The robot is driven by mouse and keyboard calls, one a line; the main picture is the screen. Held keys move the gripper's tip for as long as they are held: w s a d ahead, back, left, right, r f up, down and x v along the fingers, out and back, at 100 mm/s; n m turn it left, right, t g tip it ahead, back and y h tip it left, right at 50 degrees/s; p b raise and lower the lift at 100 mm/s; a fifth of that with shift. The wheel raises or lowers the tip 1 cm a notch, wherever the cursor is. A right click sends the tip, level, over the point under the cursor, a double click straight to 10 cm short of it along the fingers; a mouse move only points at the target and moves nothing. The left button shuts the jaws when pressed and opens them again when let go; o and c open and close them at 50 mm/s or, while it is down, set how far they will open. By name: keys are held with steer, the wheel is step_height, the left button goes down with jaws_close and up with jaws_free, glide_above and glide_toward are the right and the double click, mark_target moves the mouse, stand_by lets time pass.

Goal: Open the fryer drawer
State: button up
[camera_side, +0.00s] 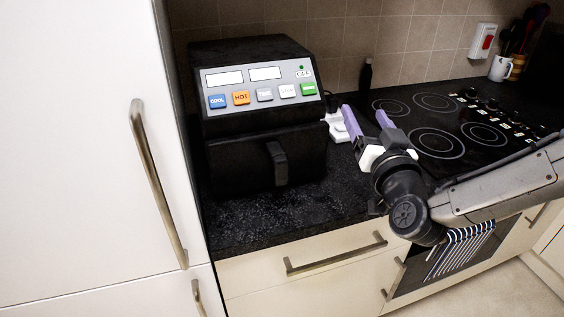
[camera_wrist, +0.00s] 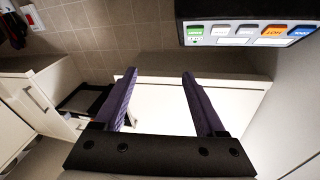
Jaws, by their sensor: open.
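The black fryer (camera_side: 255,110) stands on the dark counter, with a grey button panel (camera_side: 262,84) on its upper front. Its drawer (camera_side: 235,165) looks shut, and the dark drawer handle (camera_side: 277,163) sticks out from the lower front. My gripper (camera_side: 365,114) is to the right of the fryer, apart from the handle, with its two purple fingers spread and nothing between them. In the wrist view the open gripper (camera_wrist: 159,75) shows, with part of the fryer's panel (camera_wrist: 250,33) upside down at the upper right. The handle is not visible there.
A tall white cupboard (camera_side: 80,150) with a long handle stands close on the fryer's left. The black hob (camera_side: 440,125) lies right of my gripper. A small white object (camera_side: 338,126) sits behind the fingers. Bare counter (camera_side: 255,220) lies in front of the fryer.

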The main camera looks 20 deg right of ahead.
mark_target(283, 168)
steer(key=s+a+f+n+y, duration=0.2)
steer(key=s+a+f, duration=0.1)
steer(key=a+f, duration=0.35)
steer(key=s+a+f+n+y, duration=0.25)
steer(key=s+a+f, duration=0.2)
steer(key=a, duration=0.25)
steer(key=shift+g, duration=0.3)
steer(key=w, duration=1.4)
steer(key=shift+w+a+f, duration=0.15)
steer(key=shift+w+f, duration=0.05)
steer(key=shift+f, duration=0.2)
jaws_close()
